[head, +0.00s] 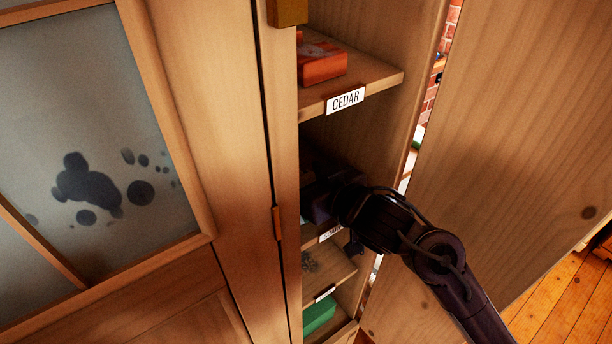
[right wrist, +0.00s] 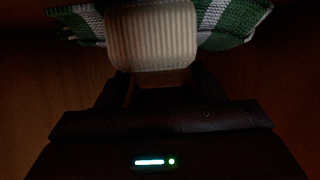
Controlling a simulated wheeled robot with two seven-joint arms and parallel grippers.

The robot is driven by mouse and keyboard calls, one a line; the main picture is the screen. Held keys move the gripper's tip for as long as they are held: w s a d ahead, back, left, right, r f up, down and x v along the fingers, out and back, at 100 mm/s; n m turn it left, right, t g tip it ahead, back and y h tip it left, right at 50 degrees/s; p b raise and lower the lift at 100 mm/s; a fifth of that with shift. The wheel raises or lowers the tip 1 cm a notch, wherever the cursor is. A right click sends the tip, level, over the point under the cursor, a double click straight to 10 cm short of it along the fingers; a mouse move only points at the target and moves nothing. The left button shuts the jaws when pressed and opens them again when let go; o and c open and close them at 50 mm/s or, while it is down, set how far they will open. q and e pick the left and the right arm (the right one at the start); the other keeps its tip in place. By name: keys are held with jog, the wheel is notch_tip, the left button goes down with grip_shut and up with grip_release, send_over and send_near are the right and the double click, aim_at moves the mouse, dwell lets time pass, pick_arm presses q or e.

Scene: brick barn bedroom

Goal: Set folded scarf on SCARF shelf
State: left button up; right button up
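The folded scarf (right wrist: 228,20) is green with white stripes and has a cream ribbed band (right wrist: 150,35) around its middle. It fills the top of the right wrist view. My right gripper (right wrist: 158,92) has its dark fingers on either side of the tan part below the band and appears shut on it; the fingertips are hidden. In the head view my right gripper (head: 318,203) is inside a dark cabinet compartment, above a shelf whose label (head: 331,234) starts with S and is partly covered by my arm. The scarf is mostly hidden there. My left gripper is out of view.
Lower shelves hold a greyish item (head: 311,263) and a green box (head: 319,315). A frosted-panel door (head: 235,120) stands left; an open wooden door (head: 510,130) stands right of my arm.

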jog(key=shift+r, duration=0.15)
jog(key=shift+s+d+r, duration=0.1)
jog(key=shift+s, duration=0.05)
jog(key=p+v, duration=0.6)
jog(key=v, duration=0.5)
jog(key=shift+s+d, duration=0.15)
jog(key=shift+s, duration=0.15)
jog(key=shift+r, duration=0.15)
